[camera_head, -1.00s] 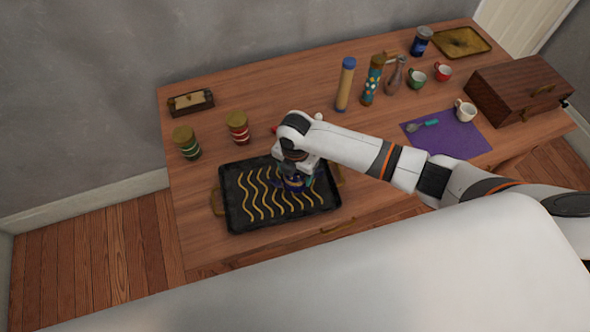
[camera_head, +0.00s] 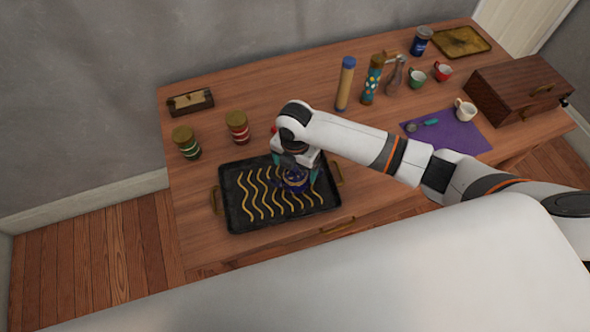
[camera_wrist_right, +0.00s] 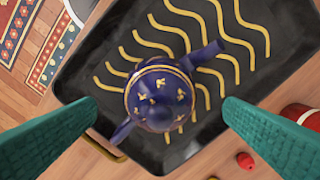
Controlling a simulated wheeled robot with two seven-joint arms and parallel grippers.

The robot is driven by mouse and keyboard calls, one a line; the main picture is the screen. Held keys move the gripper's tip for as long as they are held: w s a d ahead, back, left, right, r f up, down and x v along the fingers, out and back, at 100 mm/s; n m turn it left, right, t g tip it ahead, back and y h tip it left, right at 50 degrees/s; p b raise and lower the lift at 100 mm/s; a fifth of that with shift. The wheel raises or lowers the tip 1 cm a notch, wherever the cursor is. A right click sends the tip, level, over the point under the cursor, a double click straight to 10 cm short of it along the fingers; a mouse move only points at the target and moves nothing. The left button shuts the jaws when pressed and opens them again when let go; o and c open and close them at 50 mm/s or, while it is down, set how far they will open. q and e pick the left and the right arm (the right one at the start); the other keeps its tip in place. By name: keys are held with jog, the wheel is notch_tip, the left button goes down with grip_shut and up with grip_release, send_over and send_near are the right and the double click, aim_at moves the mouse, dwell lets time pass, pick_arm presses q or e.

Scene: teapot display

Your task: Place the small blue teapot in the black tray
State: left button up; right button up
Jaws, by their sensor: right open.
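The small blue teapot (camera_wrist_right: 160,98), dark blue with gold marks, sits in the black tray (camera_wrist_right: 85,62), seen from above in the right wrist view. In the head view the teapot (camera_head: 294,180) shows on the right part of the black tray (camera_head: 237,217), which has wavy yellow lines. My right gripper (camera_head: 298,178) is above the teapot in the head view. In the right wrist view its two teal fingers (camera_wrist_right: 160,112) are wide apart, one on each side of the teapot, with gaps between. My left gripper is not in view.
Two jars, one green (camera_head: 187,143) and one red (camera_head: 238,128), stand behind the tray. A wooden box (camera_head: 191,102) lies at the back left. Bottles, cups, a purple mat (camera_head: 455,137) and a brown chest (camera_head: 515,90) are to the right. The table is clear left of the tray.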

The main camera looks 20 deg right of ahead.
notch_tip(320, 180, up, 9)
jog(key=shift+r+b, duration=0.1)
jog(key=shift+b, duration=0.25)
dwell(0.3)
